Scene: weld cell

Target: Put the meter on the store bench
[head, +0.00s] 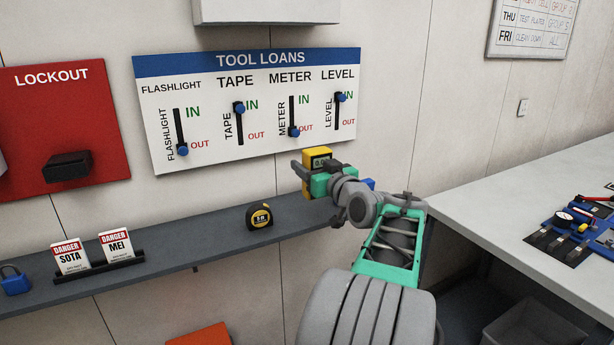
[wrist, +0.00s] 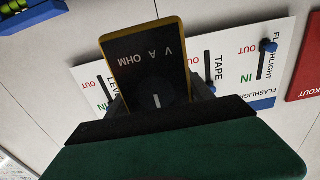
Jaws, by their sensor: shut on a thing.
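The yellow meter (head: 318,158) with a small display is held in front of the wall, just above the grey shelf and below the tool loans board. My gripper (head: 312,181) is shut on it. In the wrist view the meter (wrist: 150,65) stands up between the jaws, its dark face with dial and "V A OHM" lettering towards the camera. The jaws' grip on its lower part is hidden there. A pale-topped bench (head: 480,196) stands at the right, apart from my gripper; no label on it shows.
The grey shelf (head: 180,255) holds a tape measure (head: 259,216), danger tags (head: 116,245) and a blue padlock (head: 15,281). The tool loans board (head: 200,100) has its meter slider at OUT.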

